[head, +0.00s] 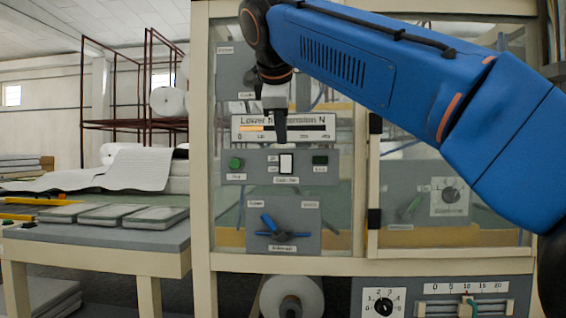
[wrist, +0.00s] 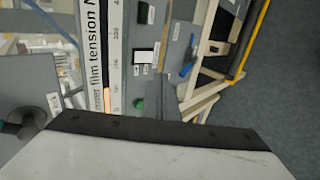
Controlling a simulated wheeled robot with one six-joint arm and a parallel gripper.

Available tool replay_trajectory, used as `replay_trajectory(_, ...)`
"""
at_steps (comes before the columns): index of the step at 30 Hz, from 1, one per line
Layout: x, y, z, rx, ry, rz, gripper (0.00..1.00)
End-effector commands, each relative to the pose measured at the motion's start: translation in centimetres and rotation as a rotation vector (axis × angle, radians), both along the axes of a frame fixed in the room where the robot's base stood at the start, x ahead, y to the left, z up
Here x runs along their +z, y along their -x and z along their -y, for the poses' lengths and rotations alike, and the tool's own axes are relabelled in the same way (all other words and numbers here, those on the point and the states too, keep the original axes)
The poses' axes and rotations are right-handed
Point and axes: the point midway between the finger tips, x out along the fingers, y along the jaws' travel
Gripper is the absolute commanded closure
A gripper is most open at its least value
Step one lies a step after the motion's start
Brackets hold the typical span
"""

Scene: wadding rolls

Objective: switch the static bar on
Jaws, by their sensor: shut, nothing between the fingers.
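A small grey panel (head: 262,167) on the machine front carries a white rocker switch (head: 286,164) in a dark frame, with small labels beside and below it, too small to read surely. The rocker also shows in the wrist view (wrist: 144,56). I cannot tell which way it is pressed. A dark green rectangle (head: 320,160), perhaps a lamp, sits right of it and looks unlit. My gripper (head: 280,141) is shut and empty, pointing down in front of the film tension gauge (head: 318,127), just above the rocker in the picture. Contact cannot be told.
A green round button (head: 236,163) is left on the same panel. A blue lever (head: 269,222) sits below. A dial (head: 384,304) and a slider scale (head: 466,304) are lower right. A table (head: 110,236) with several flat pads stands left. A cream frame surrounds the glazed doors.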

Motion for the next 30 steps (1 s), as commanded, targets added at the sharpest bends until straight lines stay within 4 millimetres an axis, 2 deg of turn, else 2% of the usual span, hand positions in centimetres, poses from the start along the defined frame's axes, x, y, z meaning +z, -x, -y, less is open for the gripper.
replay_trajectory(10, -0.1, -0.1, 0.0, -0.001, 0.001, 0.0, 1.0)
replay_trajectory(14, -0.8, -0.8, 0.1, -0.001, 0.001, -0.001, 1.0)
replay_trajectory(30, -7.0, -7.3, 0.3, -0.002, 0.001, -0.002, 1.0)
